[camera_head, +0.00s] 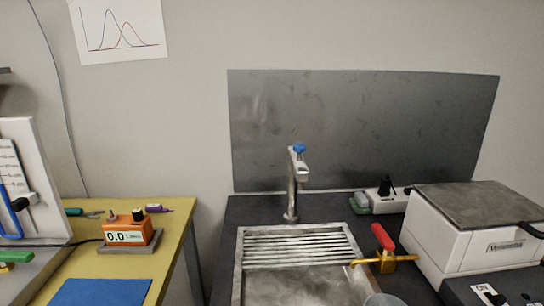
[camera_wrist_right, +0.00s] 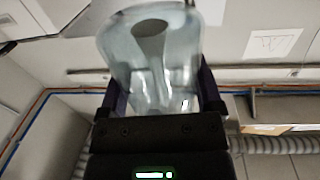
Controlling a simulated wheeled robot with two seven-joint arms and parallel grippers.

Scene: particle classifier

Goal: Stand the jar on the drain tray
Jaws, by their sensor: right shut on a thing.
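A clear glass jar (camera_wrist_right: 150,62) fills the middle of the right wrist view, with its round opening or base facing the camera's upper side. My right gripper (camera_wrist_right: 162,92) is shut on it, one dark finger on each side. In the head view, a greyish rounded rim (camera_head: 381,299) at the bottom edge may be the jar, mostly cut off. The ribbed metal drain tray (camera_head: 295,247) lies across the back of the sink, below the faucet, and looks empty. My left gripper is in neither view.
The faucet (camera_head: 292,185) with a blue top stands behind the tray. A brass valve with a red handle (camera_head: 382,238) sticks out at the sink's right edge. A white box-shaped device (camera_head: 480,235) stands at right. An orange meter (camera_head: 127,232) sits on the yellow bench at left.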

